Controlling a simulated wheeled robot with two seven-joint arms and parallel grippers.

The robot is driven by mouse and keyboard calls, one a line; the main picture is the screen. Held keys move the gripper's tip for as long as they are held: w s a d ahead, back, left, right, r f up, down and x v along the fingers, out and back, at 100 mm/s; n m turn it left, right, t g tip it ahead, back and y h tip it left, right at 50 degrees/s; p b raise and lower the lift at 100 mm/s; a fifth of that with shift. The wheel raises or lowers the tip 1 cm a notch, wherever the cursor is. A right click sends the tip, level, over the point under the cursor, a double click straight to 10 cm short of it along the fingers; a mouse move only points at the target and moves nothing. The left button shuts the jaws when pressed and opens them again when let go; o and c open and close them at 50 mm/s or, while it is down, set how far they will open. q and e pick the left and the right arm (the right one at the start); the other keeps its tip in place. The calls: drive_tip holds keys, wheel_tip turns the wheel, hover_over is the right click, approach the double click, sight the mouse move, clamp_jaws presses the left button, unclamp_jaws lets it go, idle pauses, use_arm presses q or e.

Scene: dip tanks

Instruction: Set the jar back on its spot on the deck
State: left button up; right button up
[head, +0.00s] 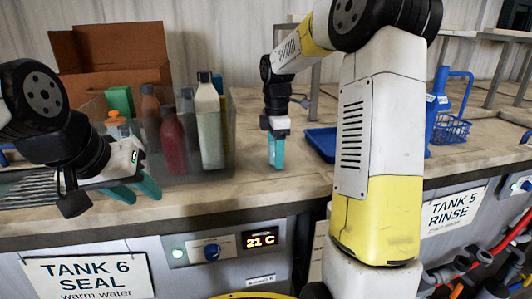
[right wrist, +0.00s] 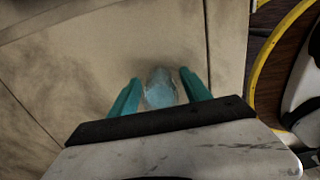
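The jar (right wrist: 160,88) is small, pale blue and see-through. In the head view my right gripper (head: 276,151) points down low over the deck (head: 235,183), and I cannot make out the jar there. Whether the jar's base touches the deck is hidden. My left gripper (head: 134,191) is at the left, near the deck's front edge, with its teal fingers apart and nothing between them.
A clear bin (head: 226,150) with several bottles stands left of my right gripper, before a cardboard box (head: 118,45). A blue tray (head: 320,143) lies to the right, partly behind my right arm. A blue basket (head: 452,128) stands farther right. Tank panels lie below the deck's front edge.

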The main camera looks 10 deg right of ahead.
wheel_tip(320, 180, up, 11)
drive_tip(key=s+r+m+t, duration=0.25)
drive_tip(key=s+m, duration=0.25)
drive_tip(key=s, duration=0.3)
drive_tip(key=s+a+f+m+t+y, duration=0.1)
drive_tip(key=s+f+m+t, duration=0.1)
drive_tip(key=s+m, duration=0.4)
drive_tip(key=s+a+f+m+t+y, duration=0.1)
drive_tip(key=s+f+m, duration=0.2)
drive_tip(key=s+m, duration=0.3)
drive_tip(key=s, duration=0.4)
drive_tip(key=shift+s+a+f+m+t, duration=0.15)
drive_tip(key=shift+f+m+t, duration=0.2)
drive_tip(key=shift+m, duration=0.05)
